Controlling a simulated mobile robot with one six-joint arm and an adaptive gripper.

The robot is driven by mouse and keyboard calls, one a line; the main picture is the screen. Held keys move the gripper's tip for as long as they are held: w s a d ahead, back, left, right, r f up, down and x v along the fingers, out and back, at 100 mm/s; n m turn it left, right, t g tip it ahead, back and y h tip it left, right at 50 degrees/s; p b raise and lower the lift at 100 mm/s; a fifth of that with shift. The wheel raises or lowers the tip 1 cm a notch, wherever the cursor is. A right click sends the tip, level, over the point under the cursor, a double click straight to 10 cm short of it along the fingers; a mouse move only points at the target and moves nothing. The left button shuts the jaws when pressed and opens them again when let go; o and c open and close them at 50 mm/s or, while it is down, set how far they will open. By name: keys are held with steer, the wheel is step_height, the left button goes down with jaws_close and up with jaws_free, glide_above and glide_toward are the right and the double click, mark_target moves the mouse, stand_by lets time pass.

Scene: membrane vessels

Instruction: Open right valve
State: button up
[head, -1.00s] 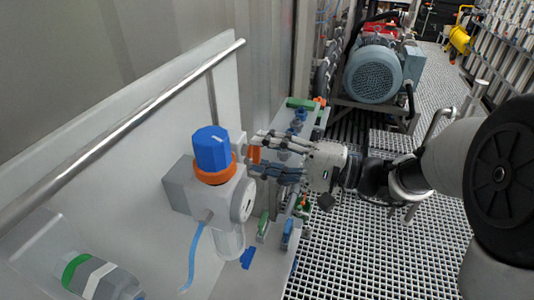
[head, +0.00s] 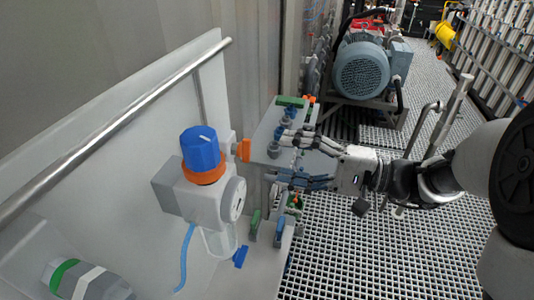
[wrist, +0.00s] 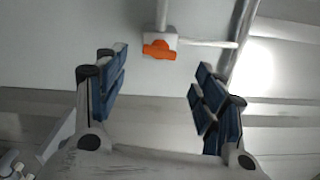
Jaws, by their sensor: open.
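An orange valve handle (head: 244,151) sits on the panel, just right of the blue-topped unit; it also shows in the wrist view (wrist: 160,50) on a white fitting at the end of a pipe. It lies crosswise to that pipe in the wrist view. My gripper (head: 278,160) is open and empty, right of the handle and apart from it, fingers pointing left. In the wrist view my gripper's fingers (wrist: 160,78) are spread wide, with the handle ahead between them, near the top. I cannot tell for certain which valve is called the right one.
A blue-capped unit with an orange ring (head: 203,170) stands close left of the handle. Green (head: 255,222) and blue (head: 279,231) handles sit lower down. A metal rail (head: 120,127) crosses the panel top. A motor (head: 362,70) stands behind; the grating (head: 380,262) is open.

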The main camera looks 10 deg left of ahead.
steer(key=d, duration=0.4)
steer(key=shift+s+d, duration=0.2)
steer(key=shift+d, duration=0.2)
